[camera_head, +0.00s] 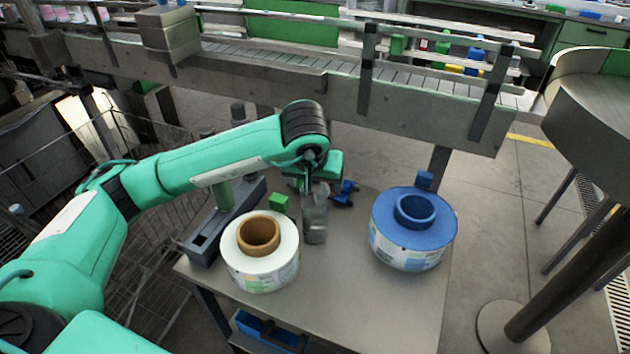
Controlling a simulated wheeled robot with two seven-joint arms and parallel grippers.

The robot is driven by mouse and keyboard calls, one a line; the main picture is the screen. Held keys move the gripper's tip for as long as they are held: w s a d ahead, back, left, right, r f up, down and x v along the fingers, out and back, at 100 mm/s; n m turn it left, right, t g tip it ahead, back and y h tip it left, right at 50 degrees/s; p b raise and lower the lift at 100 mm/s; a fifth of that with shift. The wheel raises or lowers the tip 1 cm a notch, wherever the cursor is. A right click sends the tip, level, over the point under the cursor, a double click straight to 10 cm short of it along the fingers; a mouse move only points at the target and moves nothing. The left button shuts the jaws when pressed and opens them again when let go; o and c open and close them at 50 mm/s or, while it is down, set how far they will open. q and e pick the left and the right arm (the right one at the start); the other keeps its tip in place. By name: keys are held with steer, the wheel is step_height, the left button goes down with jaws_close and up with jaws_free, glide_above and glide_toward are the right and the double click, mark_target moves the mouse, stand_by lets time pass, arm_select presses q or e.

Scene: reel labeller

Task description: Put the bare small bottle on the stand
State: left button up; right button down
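A small, greyish see-through bottle (316,222) with no label that I can make out stands upright on the grey table (340,300), between two reels. My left gripper (308,188) points down at the bottle's top from behind. Its fingers overlap the bottle's upper part, and I cannot tell whether they are closed on it. A long grey fixture (204,247) with a slot at its near end lies along the table's left edge, a green post rising from it; it may be the stand. My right gripper is not in view.
A white label reel (262,272) with a brown core stands left of the bottle, and a blue reel (385,235) stands right. A green block (279,202) and blue parts (346,192) lie near the gripper. A conveyor (400,95) runs behind. The table's front is clear.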

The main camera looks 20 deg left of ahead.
arm_select(q)
steer(key=shift+r, duration=0.15)
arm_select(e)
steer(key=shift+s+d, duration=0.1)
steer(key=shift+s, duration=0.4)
arm_select(q)
steer(key=v, duration=0.5)
steer(key=shift+w, duration=0.1)
steer(key=v, duration=0.7)
steer(key=shift+b, duration=0.4)
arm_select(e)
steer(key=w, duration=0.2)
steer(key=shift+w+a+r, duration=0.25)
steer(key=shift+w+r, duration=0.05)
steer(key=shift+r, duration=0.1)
